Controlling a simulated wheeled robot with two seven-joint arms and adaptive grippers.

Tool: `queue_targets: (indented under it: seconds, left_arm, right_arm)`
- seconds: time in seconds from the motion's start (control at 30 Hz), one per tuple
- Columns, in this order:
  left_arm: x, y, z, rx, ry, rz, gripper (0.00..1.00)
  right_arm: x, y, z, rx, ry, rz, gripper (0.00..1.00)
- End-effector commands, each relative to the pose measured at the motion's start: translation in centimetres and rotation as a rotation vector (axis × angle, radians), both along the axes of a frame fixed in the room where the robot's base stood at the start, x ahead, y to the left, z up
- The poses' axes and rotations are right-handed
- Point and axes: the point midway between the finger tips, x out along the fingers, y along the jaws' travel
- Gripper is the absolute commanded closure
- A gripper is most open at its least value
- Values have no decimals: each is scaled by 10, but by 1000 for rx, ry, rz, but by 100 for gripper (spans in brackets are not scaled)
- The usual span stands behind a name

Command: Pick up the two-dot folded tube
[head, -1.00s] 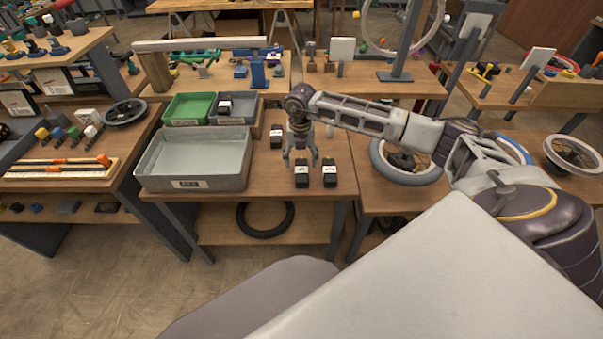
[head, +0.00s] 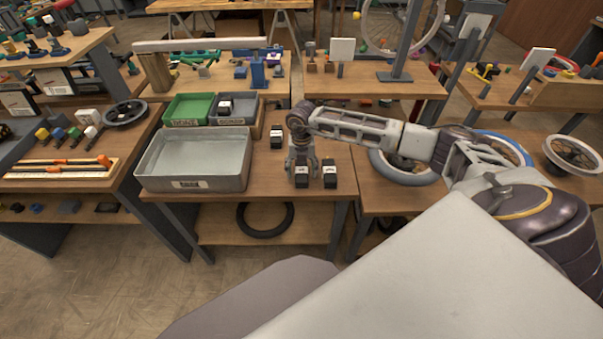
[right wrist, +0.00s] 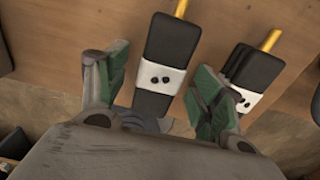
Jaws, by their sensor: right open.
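In the head view my right gripper (head: 302,166) is over this tube (head: 302,182), the left of two black, white-banded tubes near the table's front edge. The other tube (head: 330,174) lies just to its right; its band also shows dots, partly hidden by a finger. My left gripper is not in view.
Another banded black tube (head: 277,137) lies farther back. A large grey tray (head: 155,178) stands left, with a green bin (head: 181,122) and a smaller grey bin (head: 240,119) behind it. The smaller grey bin holds a black tube (head: 225,107). A wheel (head: 375,165) lies to the right.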

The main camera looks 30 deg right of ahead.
Motion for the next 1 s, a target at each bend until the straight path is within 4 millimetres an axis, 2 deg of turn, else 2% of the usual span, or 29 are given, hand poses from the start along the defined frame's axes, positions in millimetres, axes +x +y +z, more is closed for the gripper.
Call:
queue_targets:
  seconds: [0.2,0.67,1.0]
  left_arm:
    - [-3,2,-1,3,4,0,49]
    - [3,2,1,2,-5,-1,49]
    - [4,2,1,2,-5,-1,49]
  right_arm:
    - [0,0,-15,-1,-1,-1,33]
    - [0,0,-15,-1,-1,-1,33]
    - [0,0,-15,-1,-1,-1,77]
